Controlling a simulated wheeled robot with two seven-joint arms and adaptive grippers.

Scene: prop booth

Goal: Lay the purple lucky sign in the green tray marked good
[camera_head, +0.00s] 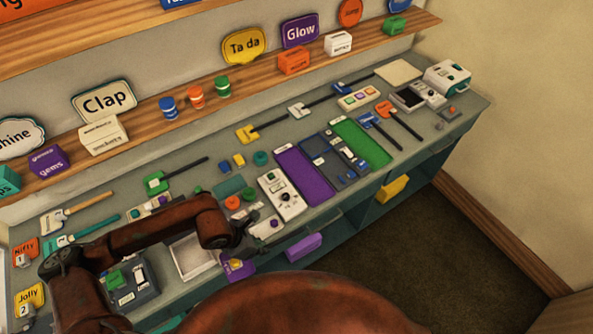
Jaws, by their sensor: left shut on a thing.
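My left gripper (241,252) is at the front edge of the counter, below the white control box. It is shut on a small purple sign (238,269) with a yellow mark, which hangs partly hidden under the fingers. Its wording is too small to read. The green tray (372,150) lies flat on the counter to the right, beyond the purple tray and the dark-blue organiser. I see nothing lying in it, and its marking cannot be read from here. My right gripper is not in view.
Between the gripper and the green tray are the white control box (281,195), the purple tray (304,178) and a dark-blue organiser (331,151) with small parts. A wooden shelf (275,81) runs above the counter.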

